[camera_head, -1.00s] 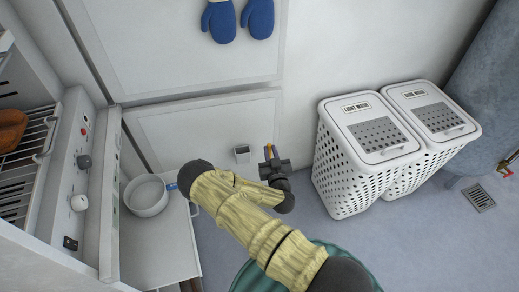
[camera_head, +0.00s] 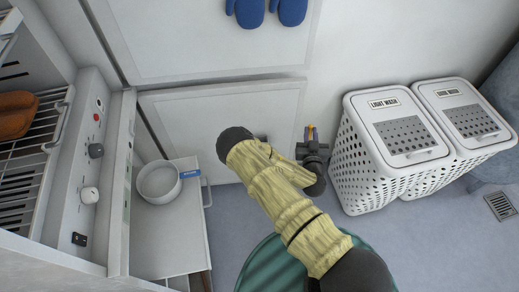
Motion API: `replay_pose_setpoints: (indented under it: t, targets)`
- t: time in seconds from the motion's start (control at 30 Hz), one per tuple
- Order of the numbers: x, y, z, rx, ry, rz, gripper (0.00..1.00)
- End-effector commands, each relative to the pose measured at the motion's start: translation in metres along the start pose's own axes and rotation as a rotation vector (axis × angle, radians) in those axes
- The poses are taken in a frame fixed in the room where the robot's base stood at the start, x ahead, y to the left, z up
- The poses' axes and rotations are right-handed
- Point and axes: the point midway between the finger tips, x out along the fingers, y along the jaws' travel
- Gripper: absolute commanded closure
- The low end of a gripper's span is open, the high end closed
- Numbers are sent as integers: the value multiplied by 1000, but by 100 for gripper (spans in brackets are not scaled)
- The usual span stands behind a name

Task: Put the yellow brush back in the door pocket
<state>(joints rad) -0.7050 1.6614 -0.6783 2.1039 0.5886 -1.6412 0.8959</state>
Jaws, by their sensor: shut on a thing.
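My gripper (camera_head: 311,143) is shut on the yellow brush (camera_head: 311,131). Only a small yellow upright piece of the brush shows above the dark fingers. The likely door pocket is a small grey holder (camera_head: 262,138) on the low white door panel (camera_head: 215,125). My arm's yellow-sleeved link covers most of it. The gripper is to the right of this holder in the picture, and the brush appears apart from it. The depth gap between them is hard to tell.
Two white laundry baskets (camera_head: 397,150) stand right of my gripper. Blue mitts (camera_head: 268,12) hang on the upper door. At left, a white pot (camera_head: 159,182) sits on a pulled-out drawer (camera_head: 175,235) beside an open oven (camera_head: 30,130).

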Motion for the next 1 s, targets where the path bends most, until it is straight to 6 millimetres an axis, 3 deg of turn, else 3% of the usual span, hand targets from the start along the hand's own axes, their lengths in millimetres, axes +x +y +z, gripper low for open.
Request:
replay_pose_setpoints:
  t: [0.17, 0.47, 0.67, 0.8, 1.0]
  targets:
    - [-3, -28, 0, 8, 3, 20, 100]
    - [-29, -104, -7, 12, 1, 101, 100]
    - [-64, -157, -11, 12, 0, 152, 100]
    - [-99, -195, -15, 11, -1, 173, 100]
    - [-139, -224, -25, 4, 0, 177, 100]
